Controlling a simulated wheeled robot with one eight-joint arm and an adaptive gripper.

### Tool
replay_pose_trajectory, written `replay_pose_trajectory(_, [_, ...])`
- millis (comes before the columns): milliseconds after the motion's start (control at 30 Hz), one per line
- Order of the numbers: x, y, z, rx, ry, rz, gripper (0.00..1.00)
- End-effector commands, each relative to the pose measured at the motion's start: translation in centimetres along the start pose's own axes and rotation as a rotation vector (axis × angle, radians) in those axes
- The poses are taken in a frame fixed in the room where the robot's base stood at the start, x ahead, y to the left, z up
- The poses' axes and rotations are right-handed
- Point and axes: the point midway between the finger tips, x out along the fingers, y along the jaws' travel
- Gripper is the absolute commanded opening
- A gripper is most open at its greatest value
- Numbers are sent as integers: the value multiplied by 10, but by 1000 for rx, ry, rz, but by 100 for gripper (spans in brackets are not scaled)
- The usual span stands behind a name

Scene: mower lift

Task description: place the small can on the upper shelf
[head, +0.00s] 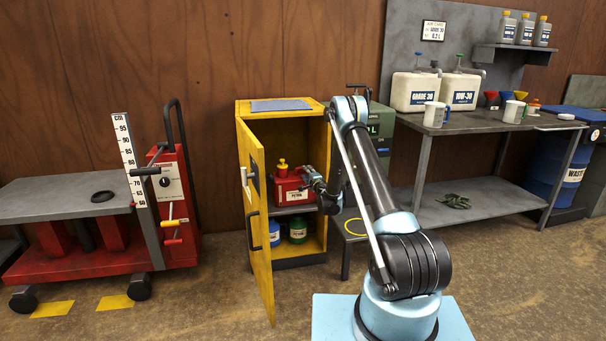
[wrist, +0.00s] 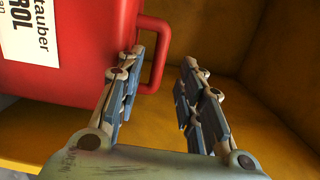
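A red can (head: 288,188) with a yellow cap and a white label stands on the upper shelf of the yellow cabinet (head: 259,210). It fills the upper left of the wrist view (wrist: 80,65), with its loop handle (wrist: 158,62) towards my gripper. My gripper (head: 312,180) is inside the cabinet, just right of the red can. In the wrist view my gripper (wrist: 162,62) is open, its fingers apart with the handle by the left fingertip; contact is unclear. A blue can (head: 274,235) and a green can (head: 298,230) stand in the lower compartment.
The yellow cabinet door (head: 257,230) stands open to the left. A green box (head: 381,135) is right of the cabinet. A red mower lift (head: 80,240) stands left, and a workbench (head: 470,122) with white canisters stands right. Floor in front is clear.

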Motion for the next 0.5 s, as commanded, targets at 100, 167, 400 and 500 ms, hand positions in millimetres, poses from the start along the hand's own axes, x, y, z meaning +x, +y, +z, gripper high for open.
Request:
replay_pose_trajectory(100, [-19,0,0,0,1,0,36])
replay_pose_trajectory(167, [-26,0,0,0,0,0,36])
replay_pose_trajectory(400, [-39,-5,0,-7,-4,1,36])
replay_pose_trajectory(500, [-41,-20,2,-31,-18,6,36])
